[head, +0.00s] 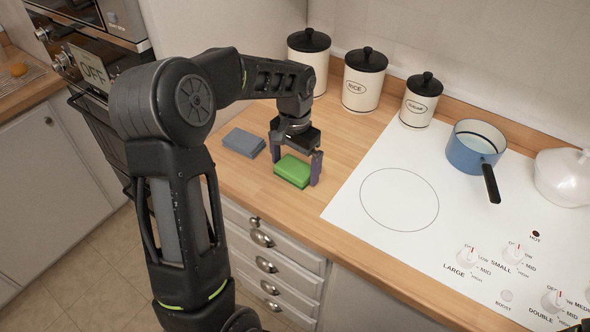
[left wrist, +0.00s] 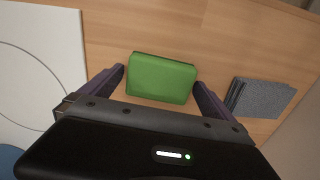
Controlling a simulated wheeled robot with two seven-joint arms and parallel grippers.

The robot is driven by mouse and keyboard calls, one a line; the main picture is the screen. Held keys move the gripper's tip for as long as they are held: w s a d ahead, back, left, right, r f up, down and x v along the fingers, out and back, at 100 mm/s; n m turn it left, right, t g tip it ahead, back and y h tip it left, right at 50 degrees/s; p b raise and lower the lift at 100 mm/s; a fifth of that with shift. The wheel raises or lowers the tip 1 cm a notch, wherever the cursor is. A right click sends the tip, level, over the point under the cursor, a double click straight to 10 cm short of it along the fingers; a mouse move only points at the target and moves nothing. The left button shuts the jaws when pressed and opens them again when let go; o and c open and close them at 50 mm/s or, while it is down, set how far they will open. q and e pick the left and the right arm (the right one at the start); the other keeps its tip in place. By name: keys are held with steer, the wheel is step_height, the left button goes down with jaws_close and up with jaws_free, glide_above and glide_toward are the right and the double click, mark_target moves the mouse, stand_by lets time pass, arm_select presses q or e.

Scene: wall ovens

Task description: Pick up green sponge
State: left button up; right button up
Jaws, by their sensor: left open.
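The green sponge (head: 293,170) lies flat on the wooden counter near its front edge. My left gripper (head: 295,166) is pointed down over it, open, with a finger on either side of the sponge. In the left wrist view the green sponge (left wrist: 161,78) sits between the two fingers of my left gripper (left wrist: 160,82), with a gap to each finger. Whether the fingertips touch the counter I cannot tell.
A blue-grey sponge (head: 244,142) lies just left of the green one. A white cooktop (head: 400,190) with a blue pot (head: 470,154) is at right. Lidded canisters, one marked rice (head: 362,88), line the wall. Drawers (head: 265,250) are below the counter edge.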

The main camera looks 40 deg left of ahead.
arm_select(q)
steer(key=shift+c, duration=0.4)
steer(key=c, duration=1.1)
